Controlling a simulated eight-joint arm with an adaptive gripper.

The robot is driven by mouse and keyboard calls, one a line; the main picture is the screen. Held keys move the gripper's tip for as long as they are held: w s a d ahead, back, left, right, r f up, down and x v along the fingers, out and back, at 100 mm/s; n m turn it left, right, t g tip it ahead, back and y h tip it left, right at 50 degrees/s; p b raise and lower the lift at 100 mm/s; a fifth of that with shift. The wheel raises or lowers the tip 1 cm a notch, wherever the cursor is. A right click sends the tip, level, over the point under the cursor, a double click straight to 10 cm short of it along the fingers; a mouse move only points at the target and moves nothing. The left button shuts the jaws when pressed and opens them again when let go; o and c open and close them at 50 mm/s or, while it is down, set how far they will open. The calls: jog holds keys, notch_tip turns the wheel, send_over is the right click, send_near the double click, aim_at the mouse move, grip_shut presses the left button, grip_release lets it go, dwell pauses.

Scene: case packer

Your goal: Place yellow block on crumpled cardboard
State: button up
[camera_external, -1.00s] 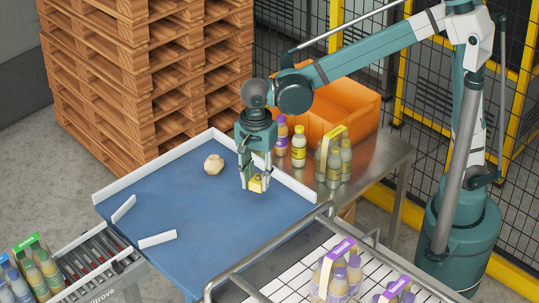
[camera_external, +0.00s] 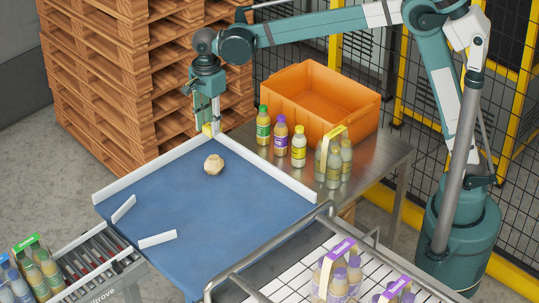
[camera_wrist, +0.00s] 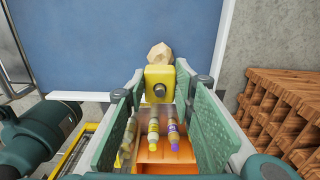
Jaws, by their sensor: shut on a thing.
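My gripper (camera_external: 209,116) is shut on the yellow block (camera_external: 207,129), raised near the back corner of the blue table (camera_external: 165,215). In the wrist view the yellow block (camera_wrist: 160,77) sits between the green finger pads, with a dark round spot on its face. The crumpled cardboard (camera_external: 213,164) is a tan faceted lump on the blue surface, in front of and below my gripper in the external view. It also shows in the wrist view (camera_wrist: 160,54), just beyond the block and partly hidden by it. Block and cardboard look apart.
White rails (camera_external: 271,170) edge the blue table, with two short white strips at its left. Several bottles (camera_external: 281,134) and an orange crate (camera_external: 350,108) stand on the metal table to the right. Stacked wooden pallets (camera_external: 130,80) rise behind. The blue surface around the cardboard is clear.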

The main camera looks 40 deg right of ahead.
jog(key=shift+w, duration=0.15)
send_over(212, 159)
jog(key=shift+w+f, duration=0.15)
jog(key=shift+f, duration=2.75)
jog(key=shift+f, duration=2.1)
jog(key=shift+f, duration=0.15)
jog(key=o, duration=0.9)
notch_tip(212, 159, up, 12)
jog(key=shift+r, duration=0.15)
